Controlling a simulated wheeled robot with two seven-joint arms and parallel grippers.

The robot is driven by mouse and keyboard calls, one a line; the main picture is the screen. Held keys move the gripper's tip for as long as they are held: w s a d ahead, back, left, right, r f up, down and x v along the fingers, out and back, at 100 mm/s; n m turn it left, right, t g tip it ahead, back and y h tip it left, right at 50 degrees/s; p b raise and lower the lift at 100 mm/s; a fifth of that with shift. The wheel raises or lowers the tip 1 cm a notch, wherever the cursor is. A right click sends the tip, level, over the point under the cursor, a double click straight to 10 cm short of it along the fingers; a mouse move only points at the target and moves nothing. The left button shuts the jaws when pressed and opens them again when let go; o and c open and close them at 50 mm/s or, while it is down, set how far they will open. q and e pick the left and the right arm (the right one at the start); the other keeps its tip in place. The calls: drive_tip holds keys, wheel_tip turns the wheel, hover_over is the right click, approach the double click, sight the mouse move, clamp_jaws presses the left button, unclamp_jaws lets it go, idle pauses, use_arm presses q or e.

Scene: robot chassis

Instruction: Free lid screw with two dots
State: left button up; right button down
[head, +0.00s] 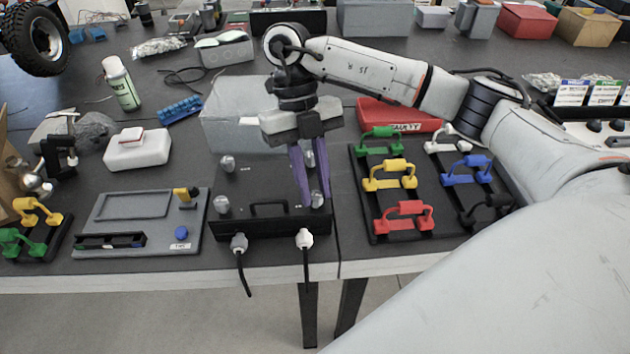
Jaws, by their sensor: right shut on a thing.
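A black chassis box (265,186) with a flat lid and a front handle stands at the table's front edge. Pale knob-like lid screws show at its back left (227,163), front left (222,204) and front right (317,199); another near the back right is partly hidden by my gripper. Dots on the screws are too small to make out. My right gripper (314,199) points down with its purple fingers around the front right lid screw, shut on it. My left gripper is not in view.
Two plugs with black cables (305,239) are at the box's front. A grey panel (140,222) lies to the left, and racks of coloured handles (403,216) stand to the right. A silvery-grey bin (230,125) sits right behind the box.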

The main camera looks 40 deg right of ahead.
drive_tip(key=n+h, duration=0.1)
drive_tip(key=n, duration=0.2)
drive_tip(key=shift+a+r, duration=0.1)
drive_tip(key=shift+n+h+p, duration=0.35)
drive_tip(key=shift+n+h, duration=0.05)
drive_tip(key=shift+n, duration=0.8)
drive_tip(key=c, duration=1.6)
unclamp_jaws()
drive_tip(key=shift+o, duration=0.2)
drive_tip(key=p+v, duration=0.1)
drive_tip(key=v, duration=0.9)
drive_tip(key=shift+a+p, duration=0.2)
drive_tip(key=shift+p, duration=0.2)
drive_tip(key=shift+s, duration=0.1)
